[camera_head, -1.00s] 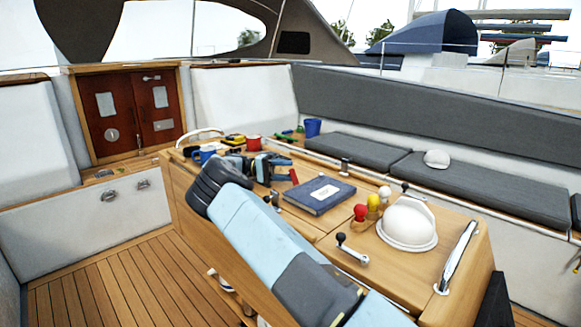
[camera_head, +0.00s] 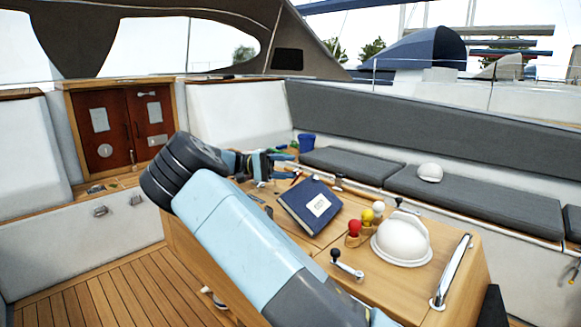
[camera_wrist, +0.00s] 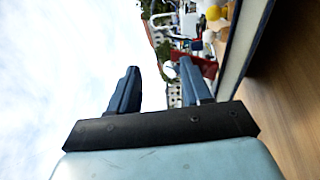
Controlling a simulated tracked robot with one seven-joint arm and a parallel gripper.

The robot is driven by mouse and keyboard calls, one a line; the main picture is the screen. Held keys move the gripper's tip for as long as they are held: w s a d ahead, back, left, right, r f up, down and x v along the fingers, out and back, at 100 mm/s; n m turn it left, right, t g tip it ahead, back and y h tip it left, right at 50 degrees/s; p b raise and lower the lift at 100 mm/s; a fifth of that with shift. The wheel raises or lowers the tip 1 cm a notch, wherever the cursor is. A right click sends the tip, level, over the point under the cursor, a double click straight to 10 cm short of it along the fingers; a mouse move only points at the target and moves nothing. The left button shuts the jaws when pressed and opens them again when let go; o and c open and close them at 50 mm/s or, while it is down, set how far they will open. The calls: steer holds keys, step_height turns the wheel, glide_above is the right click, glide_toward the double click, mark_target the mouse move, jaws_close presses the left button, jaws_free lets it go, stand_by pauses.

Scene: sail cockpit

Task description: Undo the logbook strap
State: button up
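The logbook (camera_head: 306,212) is a dark blue book with a pale label on its cover, on the wooden cockpit table. It sits at an angle; I cannot tell whether one edge is raised. In the wrist view a pale page edge with a dark cover, seemingly the logbook (camera_wrist: 240,45), runs along the right. No strap can be made out clearly. My gripper (camera_head: 285,160) is at the book's far left side, close above the table. In the wrist view my gripper (camera_wrist: 160,68) has its two fingers apart with nothing held. A red piece (camera_wrist: 207,65) shows beyond the right finger.
A white domed compass (camera_head: 402,238), a crank handle (camera_head: 346,264) and red, yellow and white knobbed pegs (camera_head: 366,217) stand on the table's near part. A chrome rail (camera_head: 452,270) is at its right edge. A blue cup (camera_head: 306,143) stands behind.

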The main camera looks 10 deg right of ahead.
steer(key=shift+s+d+r, duration=0.1)
steer(key=shift+s+r, duration=0.25)
steer(key=shift+s, duration=0.4)
steer(key=shift+s+r, duration=0.3)
steer(key=shift+s, duration=0.5)
steer(key=shift+s+d+r, duration=0.1)
steer(key=shift+s+r, duration=0.25)
steer(key=shift+s, duration=0.4)
